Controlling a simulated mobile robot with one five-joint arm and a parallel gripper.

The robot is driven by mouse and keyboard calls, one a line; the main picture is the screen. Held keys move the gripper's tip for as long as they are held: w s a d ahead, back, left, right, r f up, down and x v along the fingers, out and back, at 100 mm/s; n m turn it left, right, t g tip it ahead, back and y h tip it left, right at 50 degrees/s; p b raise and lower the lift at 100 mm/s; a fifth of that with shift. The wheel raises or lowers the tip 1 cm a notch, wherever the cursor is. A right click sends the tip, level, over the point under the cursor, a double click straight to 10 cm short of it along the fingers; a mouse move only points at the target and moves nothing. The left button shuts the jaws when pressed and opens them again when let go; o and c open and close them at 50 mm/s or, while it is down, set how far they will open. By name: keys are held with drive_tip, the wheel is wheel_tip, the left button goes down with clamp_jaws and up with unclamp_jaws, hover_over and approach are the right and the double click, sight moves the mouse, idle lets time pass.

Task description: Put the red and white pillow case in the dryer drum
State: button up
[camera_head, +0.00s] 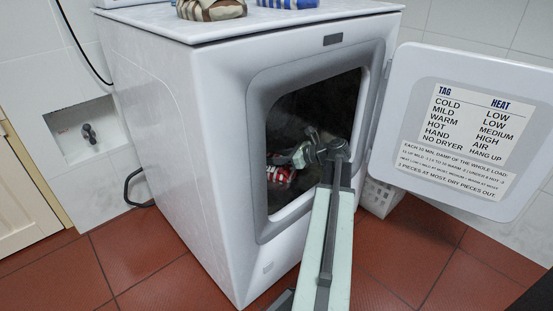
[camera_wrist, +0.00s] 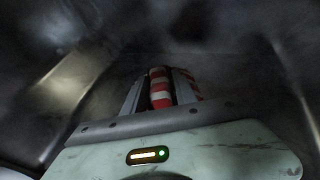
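The red and white striped pillow case (camera_head: 281,175) is inside the dryer drum, low at the left of the door opening. My arm reaches through the opening, and my gripper (camera_head: 277,159) is inside the drum at the pillow case. In the wrist view, part of the pillow case (camera_wrist: 160,88) shows between the two fingers of my gripper (camera_wrist: 160,84), and more stripes show beyond the right finger. The fingers stand apart, with a dark gap beside the left one. I cannot tell whether they grip the cloth. The dryer (camera_head: 175,130) has its drum dark inside.
The dryer door (camera_head: 400,125) is swung open to the right, with a label sheet on it. A brown and white striped bundle (camera_head: 211,9) and a blue one (camera_head: 290,3) lie on the dryer top. A white basket (camera_head: 379,198) stands below the door. Tiled floor is clear in front.

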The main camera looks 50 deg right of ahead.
drive_tip(key=shift+o, duration=0.3)
drive_tip(key=shift+r, duration=0.1)
drive_tip(key=shift+s+r+p, duration=0.15)
drive_tip(key=shift+r+p, duration=0.1)
drive_tip(key=shift+p, duration=0.15)
drive_tip(key=p+v, duration=0.4)
drive_tip(key=v, duration=0.7)
drive_tip(key=shift+s, duration=0.3)
drive_tip(key=shift+d, duration=0.15)
